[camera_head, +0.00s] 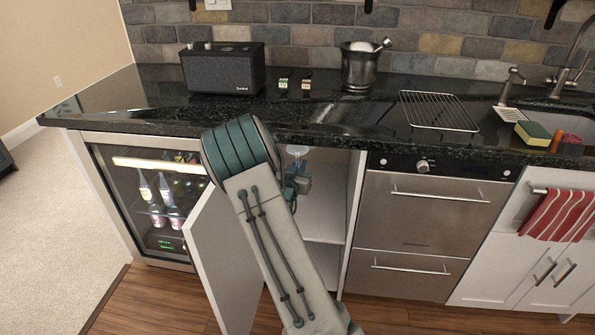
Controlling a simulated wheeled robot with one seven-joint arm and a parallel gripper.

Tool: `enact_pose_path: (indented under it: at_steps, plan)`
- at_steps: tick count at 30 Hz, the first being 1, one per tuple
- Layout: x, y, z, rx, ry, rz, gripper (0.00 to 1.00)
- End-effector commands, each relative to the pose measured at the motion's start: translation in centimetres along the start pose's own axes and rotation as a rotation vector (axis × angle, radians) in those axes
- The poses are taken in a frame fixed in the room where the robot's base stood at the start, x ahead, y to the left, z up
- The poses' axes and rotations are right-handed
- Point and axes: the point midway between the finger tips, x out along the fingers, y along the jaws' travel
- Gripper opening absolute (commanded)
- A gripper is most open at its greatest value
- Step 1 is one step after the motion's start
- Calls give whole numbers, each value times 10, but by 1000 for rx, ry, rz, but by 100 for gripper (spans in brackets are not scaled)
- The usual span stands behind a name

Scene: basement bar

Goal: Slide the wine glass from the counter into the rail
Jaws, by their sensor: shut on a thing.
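The wine glass (297,151) shows only in part, as a small pale, clear shape just under the counter's front edge, at the open cabinet. My gripper (299,170) is at the cabinet opening, just below that shape, and is shut on the glass. My arm hides much of the gripper and the fingers are too small to make out clearly. Whether the glass is upright or upside down cannot be told. The rail is not visible; the counter's edge hides the top of the cabinet interior. The dark stone counter (330,115) runs above.
The open white cabinet door (222,262) stands left of the opening, close to my arm. A lit wine cooler (150,200) is further left and steel drawers (418,212) are to the right.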

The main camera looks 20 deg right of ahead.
Motion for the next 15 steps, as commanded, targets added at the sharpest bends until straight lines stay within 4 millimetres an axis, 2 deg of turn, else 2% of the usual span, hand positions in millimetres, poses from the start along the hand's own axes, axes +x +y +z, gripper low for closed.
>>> enact_pose_path:
  at_steps: [15]
  plan:
    - [36, -6, 1, 1, 2, -1, 0]
